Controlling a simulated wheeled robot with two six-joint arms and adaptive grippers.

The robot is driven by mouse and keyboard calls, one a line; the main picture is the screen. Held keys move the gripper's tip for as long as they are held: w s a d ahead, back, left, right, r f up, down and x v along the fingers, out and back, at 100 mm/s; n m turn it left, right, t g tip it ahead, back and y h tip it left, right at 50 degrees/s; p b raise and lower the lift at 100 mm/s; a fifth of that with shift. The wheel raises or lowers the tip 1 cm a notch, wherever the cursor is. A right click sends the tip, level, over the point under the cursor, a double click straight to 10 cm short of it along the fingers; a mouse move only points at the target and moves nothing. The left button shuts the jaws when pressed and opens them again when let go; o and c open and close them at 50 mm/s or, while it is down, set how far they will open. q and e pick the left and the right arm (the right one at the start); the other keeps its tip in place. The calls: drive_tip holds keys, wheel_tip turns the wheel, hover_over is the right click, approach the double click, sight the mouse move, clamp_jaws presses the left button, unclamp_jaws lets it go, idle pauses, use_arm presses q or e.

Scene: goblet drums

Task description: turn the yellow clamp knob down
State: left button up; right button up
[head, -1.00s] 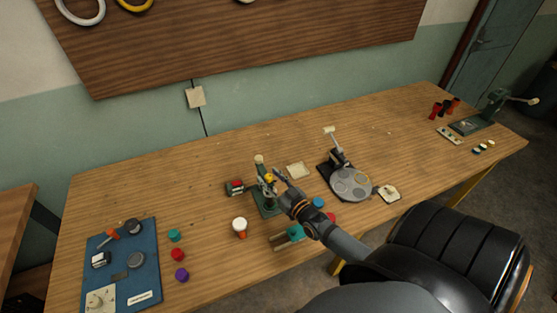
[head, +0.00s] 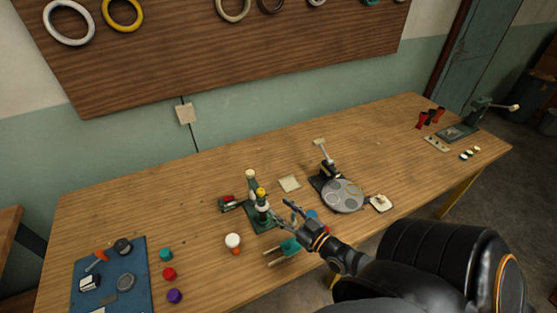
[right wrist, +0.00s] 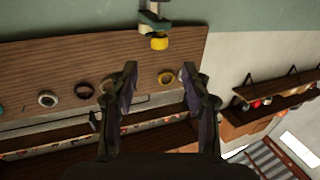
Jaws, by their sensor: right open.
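The yellow clamp knob (head: 261,192) sits on top of the small green clamp stand (head: 262,222) in the middle of the table. In the right wrist view the knob (right wrist: 159,43) shows beyond the fingertips, centred between them. My right gripper (head: 282,210) is open and empty, just to the right of the stand, with a gap between it and the knob. In the right wrist view the two fingers (right wrist: 160,82) stand apart with nothing between them. My left gripper is not in view.
A grey disc fixture (head: 343,196) stands right of the clamp. A white-topped small drum (head: 233,241) and a red-and-grey block (head: 230,203) are close on its left. A teal piece (head: 290,246) lies below my gripper. The table's back left is clear.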

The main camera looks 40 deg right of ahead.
sight(262, 192)
drive_tip(key=w+b, duration=0.1)
drive_tip(key=w, duration=0.6)
drive_tip(key=w+b, duration=0.1)
drive_tip(key=w, duration=0.2)
drive_tip(key=shift+w+a+f+b, duration=0.15)
drive_tip(key=shift+w+a+b, duration=0.05)
drive_tip(key=shift+a+b, duration=0.15)
drive_tip(key=shift+w, duration=0.15)
clamp_jaws()
drive_tip(key=r+h+p, duration=0.1)
drive_tip(key=p, duration=0.2)
drive_tip(key=shift+m, duration=0.3)
drive_tip(key=shift+f+p, duration=0.2)
drive_tip(key=shift+p, duration=0.25)
drive_tip(key=shift+f, duration=0.2)
